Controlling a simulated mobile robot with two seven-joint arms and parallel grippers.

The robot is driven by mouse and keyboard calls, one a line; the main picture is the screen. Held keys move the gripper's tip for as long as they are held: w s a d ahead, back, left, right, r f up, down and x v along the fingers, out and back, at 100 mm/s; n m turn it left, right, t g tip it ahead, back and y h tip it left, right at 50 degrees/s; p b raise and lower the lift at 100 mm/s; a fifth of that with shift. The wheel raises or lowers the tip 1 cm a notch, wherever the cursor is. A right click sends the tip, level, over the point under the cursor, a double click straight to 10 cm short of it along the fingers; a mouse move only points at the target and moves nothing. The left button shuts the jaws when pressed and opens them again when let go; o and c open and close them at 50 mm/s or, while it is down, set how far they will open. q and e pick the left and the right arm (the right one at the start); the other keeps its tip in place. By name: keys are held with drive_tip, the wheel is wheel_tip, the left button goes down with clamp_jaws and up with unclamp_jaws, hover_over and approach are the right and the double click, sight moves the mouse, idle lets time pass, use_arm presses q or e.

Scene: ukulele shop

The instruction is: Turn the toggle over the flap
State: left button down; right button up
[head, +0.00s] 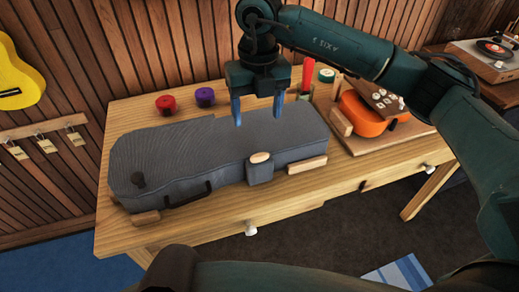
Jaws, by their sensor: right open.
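A grey ukulele case (190,150) lies closed on the wooden table. A grey flap (260,174) hangs at the middle of its front side. A small pale wooden toggle (260,157) sits at the top of the flap, its long side roughly crosswise. My right gripper (257,119) points down over the case, behind and above the toggle. Its two blue fingers are spread apart with nothing between them. I cannot tell how far above the lid the fingertips are. My left gripper is not in view.
Red (166,102) and purple (205,96) rolls stand behind the case. Wooden blocks (307,165) sit along its front. An orange object (366,114) and a board with pale knobs (376,95) are at the right. The table's front strip is mostly clear.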

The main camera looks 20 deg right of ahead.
sight(260, 155)
use_arm(q)
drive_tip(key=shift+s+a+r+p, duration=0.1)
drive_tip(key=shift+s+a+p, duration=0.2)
drive_tip(key=shift+p, duration=0.7)
use_arm(e)
drive_tip(key=f, duration=1.3)
drive_tip(key=shift+w+d, duration=0.1)
drive_tip(key=shift+d, duration=0.15)
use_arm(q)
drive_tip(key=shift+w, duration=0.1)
use_arm(e)
drive_tip(key=shift+r, duration=0.1)
drive_tip(key=shift+c, duration=0.6)
drive_tip(key=c, duration=0.9)
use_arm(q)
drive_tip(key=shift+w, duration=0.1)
use_arm(e)
drive_tip(key=shift+o, duration=0.2)
